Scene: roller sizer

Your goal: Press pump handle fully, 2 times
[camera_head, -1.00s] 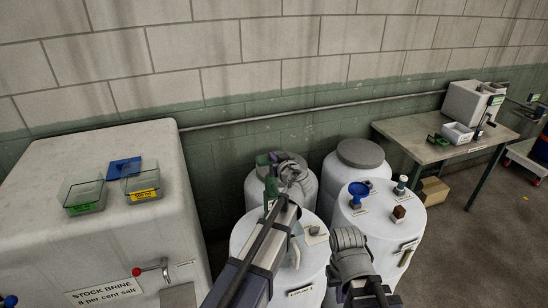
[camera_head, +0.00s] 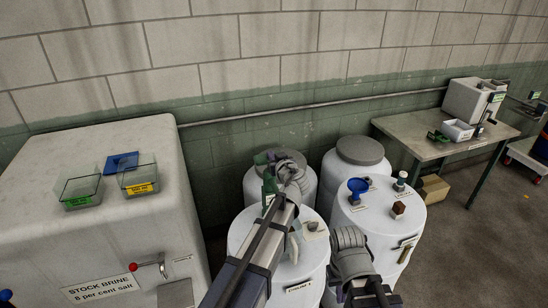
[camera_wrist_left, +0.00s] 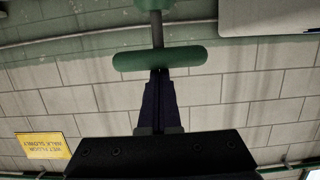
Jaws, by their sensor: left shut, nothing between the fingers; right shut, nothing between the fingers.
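The pump's green T-shaped handle (camera_wrist_left: 160,58) fills the upper middle of the left wrist view, with its crossbar lying across a grey rod. My left gripper (camera_wrist_left: 161,72) is shut and empty. Its fingertips end at the crossbar's edge; I cannot tell whether they touch it. In the head view a green upright part (camera_head: 268,183) shows just left of my left wrist, above a white drum, partly hidden by my arm. My left fingers are hard to make out there. My right arm is folded at the lower middle, and its fingers are not visible.
White drums (camera_head: 380,232) stand close around my arms. The right one carries a blue funnel (camera_head: 357,186) and small items. A large brine tank (camera_head: 60,235) with two clear bins (camera_head: 138,181) is at left. A workbench (camera_head: 440,140) is at the back right.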

